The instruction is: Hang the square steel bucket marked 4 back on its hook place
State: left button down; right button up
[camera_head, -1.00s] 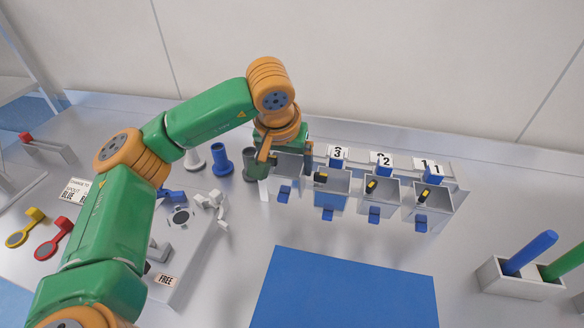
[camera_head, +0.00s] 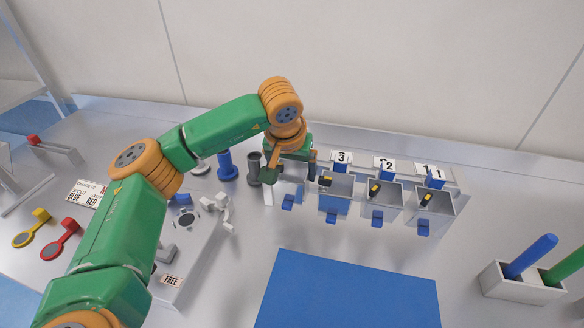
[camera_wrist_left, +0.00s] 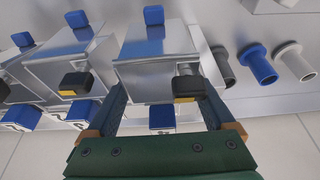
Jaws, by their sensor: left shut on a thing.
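The square steel bucket (camera_head: 290,188) is at the left end of the bucket row in the head view, partly hidden by my left gripper (camera_head: 291,168). In the left wrist view this bucket (camera_wrist_left: 155,72) sits upright between the two fingers of my left gripper (camera_wrist_left: 163,112), which is shut on it. A blue tab (camera_wrist_left: 162,116) with a faint mark shows between the fingers; its number is hard to read. The contact between the bucket's back and its hook place is hidden. My right gripper is not in view.
Steel buckets under labels 3 (camera_head: 337,187), 2 (camera_head: 382,197) and 1 (camera_head: 429,206) hang close by on the right. A dark funnel-like piece (camera_head: 254,168) and a blue one (camera_head: 227,164) stand left.

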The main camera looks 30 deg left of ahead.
pick_arm(q)
jog(key=shift+f, duration=0.5)
dwell(0.4)
grip_release()
jog(key=b+v, duration=0.1)
jog(key=v, duration=0.6)
jog(key=shift+s+b, duration=0.15)
jog(key=shift+b, duration=0.15)
